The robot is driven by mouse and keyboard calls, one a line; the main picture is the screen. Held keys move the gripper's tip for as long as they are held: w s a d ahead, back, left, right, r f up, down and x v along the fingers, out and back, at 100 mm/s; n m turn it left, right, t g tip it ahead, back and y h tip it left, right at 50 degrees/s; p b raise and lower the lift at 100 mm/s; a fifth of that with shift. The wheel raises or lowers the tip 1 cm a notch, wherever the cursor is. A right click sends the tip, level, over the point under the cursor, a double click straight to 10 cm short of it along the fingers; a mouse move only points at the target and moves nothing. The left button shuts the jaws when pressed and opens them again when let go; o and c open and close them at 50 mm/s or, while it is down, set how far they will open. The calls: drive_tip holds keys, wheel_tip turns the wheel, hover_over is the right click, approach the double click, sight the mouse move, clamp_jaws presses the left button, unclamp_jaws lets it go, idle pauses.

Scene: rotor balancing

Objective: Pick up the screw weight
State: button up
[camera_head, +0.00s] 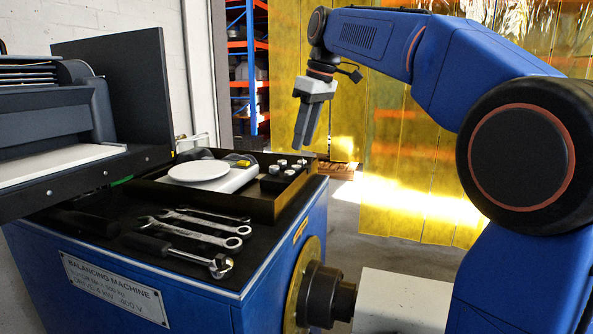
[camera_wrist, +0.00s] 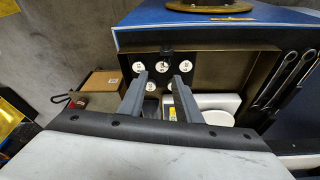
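Several small silver screw weights (camera_head: 282,162) stand in a black holder (camera_head: 283,183) at the right end of a tray on the balancing machine. In the wrist view their round white tops, such as the middle one (camera_wrist: 162,65), carry dark markings too small to read. No single weight stands out as the one meant. My gripper (camera_head: 303,146) hangs above and beyond the tray's right end, fingers pointing down. In the wrist view my gripper (camera_wrist: 162,74) shows two grey fingers spread apart with nothing between them. They partly cover the lower weights.
The tray (camera_head: 262,209) also holds a scale with a round white pan (camera_head: 198,171). Wrenches (camera_head: 195,230) lie on the black machine top in front. A dark upright panel (camera_head: 113,83) stands at the left. The space around my gripper is clear.

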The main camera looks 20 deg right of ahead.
sight(296, 166)
drive_tip(key=shift+s+x, duration=0.1)
drive_tip(key=shift+x, duration=1.6)
drive_tip(key=shift+s+x, duration=0.15)
drive_tip(key=shift+x, duration=1.55)
clamp_jaws()
